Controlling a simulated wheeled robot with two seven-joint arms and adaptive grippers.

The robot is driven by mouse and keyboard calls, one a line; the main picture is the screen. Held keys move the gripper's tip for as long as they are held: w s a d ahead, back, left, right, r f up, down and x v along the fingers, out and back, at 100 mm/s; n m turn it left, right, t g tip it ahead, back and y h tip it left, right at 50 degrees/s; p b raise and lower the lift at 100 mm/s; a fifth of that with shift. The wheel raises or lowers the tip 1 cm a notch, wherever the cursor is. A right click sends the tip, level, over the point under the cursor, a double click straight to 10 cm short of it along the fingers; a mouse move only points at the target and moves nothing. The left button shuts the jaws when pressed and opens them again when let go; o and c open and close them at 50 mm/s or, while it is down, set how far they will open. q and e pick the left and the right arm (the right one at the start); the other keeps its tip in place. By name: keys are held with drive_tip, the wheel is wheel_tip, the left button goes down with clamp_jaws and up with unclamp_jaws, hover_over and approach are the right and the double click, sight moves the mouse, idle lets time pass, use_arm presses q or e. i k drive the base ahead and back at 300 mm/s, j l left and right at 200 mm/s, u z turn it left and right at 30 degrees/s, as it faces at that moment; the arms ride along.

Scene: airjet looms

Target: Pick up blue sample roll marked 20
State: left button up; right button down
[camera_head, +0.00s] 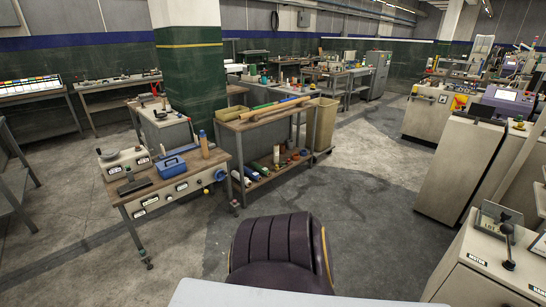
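Several rolls lie on the lower shelf of a wooden-topped cart in the middle. A dark blue roll (239,179) lies at the shelf's left end, and a lighter blue roll (251,173) lies beside it. No number can be read on either, so I cannot tell which is marked 20. A white roll (276,155) stands upright further along the shelf. Neither of my grippers is in view.
The cart (232,125) carries long tubes on top. Left of it, a bench (140,196) holds a blue box (171,166) and a tan cone. A dark, ribbed, rounded object (278,245) fills the near centre. Grey cabinets (457,165) line the right. Floor (365,215) between is clear.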

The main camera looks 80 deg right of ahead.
sight(254, 175)
drive_tip(key=i+l+z, duration=0.15)
drive_tip(key=l+z, duration=0.3)
drive_tip(key=l, duration=0.4)
drive_tip(key=i+l+z, duration=0.3)
drive_tip(key=l+z, duration=0.15)
drive_tip(key=l, duration=0.4)
drive_tip(key=i+l+z, duration=0.35)
drive_tip(key=l+z, duration=0.15)
drive_tip(key=l, duration=0.25)
drive_tip(key=i+l+z, duration=0.9)
drive_tip(key=i, duration=0.2)
